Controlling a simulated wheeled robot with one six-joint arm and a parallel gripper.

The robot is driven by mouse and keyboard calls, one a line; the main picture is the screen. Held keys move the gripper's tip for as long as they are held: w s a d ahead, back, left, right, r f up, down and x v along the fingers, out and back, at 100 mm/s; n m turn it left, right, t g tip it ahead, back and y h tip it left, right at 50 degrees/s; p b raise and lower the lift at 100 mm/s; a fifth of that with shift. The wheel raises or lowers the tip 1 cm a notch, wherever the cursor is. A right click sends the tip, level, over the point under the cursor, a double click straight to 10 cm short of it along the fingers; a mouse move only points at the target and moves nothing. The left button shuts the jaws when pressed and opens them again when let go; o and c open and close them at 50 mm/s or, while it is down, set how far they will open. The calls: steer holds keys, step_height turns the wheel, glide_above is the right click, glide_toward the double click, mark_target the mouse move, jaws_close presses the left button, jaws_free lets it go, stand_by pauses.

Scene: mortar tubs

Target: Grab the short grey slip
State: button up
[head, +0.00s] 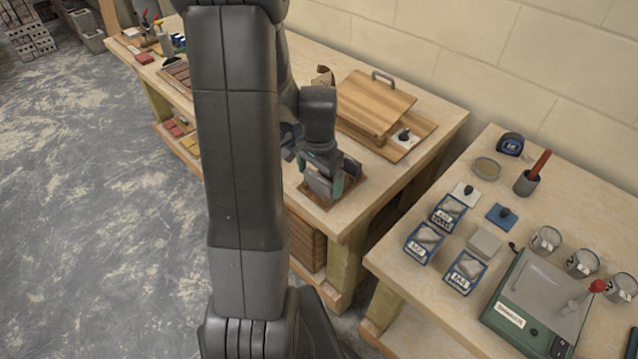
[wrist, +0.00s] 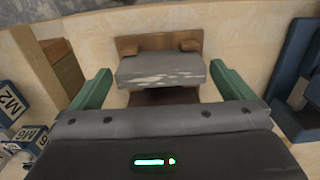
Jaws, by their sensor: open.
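A short grey slip (wrist: 160,70) with pale flecks lies on a brown wooden holder (wrist: 158,43) in the wrist view. My gripper (wrist: 161,78) is open, with one green finger to the left of the slip and the other to its right. Visible gaps separate both fingers from the slip. In the head view my gripper (head: 326,184) hangs low over the brown holder (head: 345,200) at the near corner of the left bench. The slip cannot be made out there behind my gripper.
A wooden board with a handle (head: 376,98) stands behind my gripper on the left bench (head: 425,135). Across a gap, the right bench (head: 395,258) holds labelled blue trays (head: 423,243), metal cups (head: 546,240) and a green machine (head: 530,305).

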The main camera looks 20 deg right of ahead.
steer(key=shift+f, duration=1.35)
steer(key=c, duration=1)
steer(key=shift+o, duration=0.2)
steer(key=shift+r, duration=0.15)
